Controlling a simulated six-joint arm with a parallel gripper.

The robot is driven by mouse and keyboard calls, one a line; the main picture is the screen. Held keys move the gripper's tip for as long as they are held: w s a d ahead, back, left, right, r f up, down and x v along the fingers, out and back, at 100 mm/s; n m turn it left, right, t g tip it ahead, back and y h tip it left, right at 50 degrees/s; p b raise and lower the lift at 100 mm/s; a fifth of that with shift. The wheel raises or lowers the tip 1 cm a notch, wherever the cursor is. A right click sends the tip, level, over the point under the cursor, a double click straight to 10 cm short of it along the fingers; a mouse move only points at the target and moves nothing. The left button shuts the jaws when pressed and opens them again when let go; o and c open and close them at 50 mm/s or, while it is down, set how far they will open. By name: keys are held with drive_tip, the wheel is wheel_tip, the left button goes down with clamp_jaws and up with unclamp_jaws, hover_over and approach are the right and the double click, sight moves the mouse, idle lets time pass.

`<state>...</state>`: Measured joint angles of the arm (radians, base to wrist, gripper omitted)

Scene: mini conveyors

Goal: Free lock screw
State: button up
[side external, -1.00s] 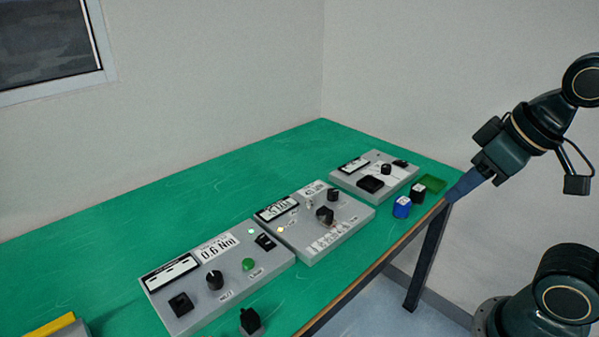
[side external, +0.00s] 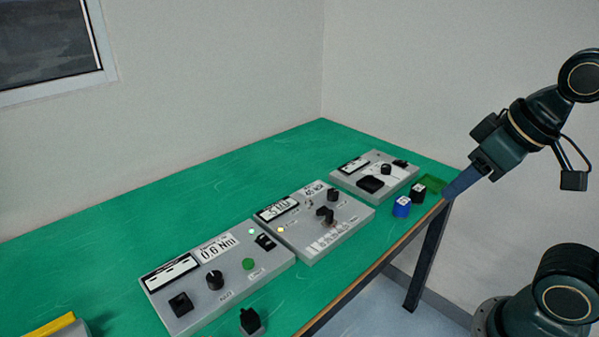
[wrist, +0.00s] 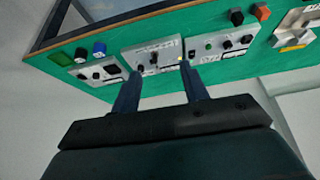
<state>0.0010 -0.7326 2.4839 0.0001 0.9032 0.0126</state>
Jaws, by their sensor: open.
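I cannot pick out a lock screw for certain. Three grey panels with knobs and displays stand on the green table: a near panel reading 0.6 Nm (side external: 232,279), a middle panel (side external: 350,222) and a far panel (side external: 404,179). The middle panel carries a dark lever-like knob (side external: 326,214) and a smaller black knob (side external: 333,194). My gripper (side external: 447,196) is open and empty at the table's right edge, apart from the panels. In the wrist view its two fingers (wrist: 160,72) point toward the panels, overlapping the middle one in the picture.
A blue block (side external: 402,207) and a black block (side external: 418,193) stand near the table's front edge, beside a green tray (side external: 432,183). A black knob-topped piece (side external: 250,320) sits at the front. A yellow-topped object (side external: 50,327) is at the lower left. The table's back left is clear.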

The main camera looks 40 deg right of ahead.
drive_tip(key=w+r+m+g, duration=0.1)
drive_tip(key=w+r+m, duration=0.25)
drive_tip(key=w, duration=0.65)
drive_tip(key=m+g, duration=0.5)
drive_tip(key=m, duration=0.5)
hover_over(309, 200)
wheel_tip(309, 200, down, 17)
drive_tip(key=shift+f, duration=0.2)
wheel_tip(309, 200, down, 14)
drive_tip(key=shift+r, duration=0.2)
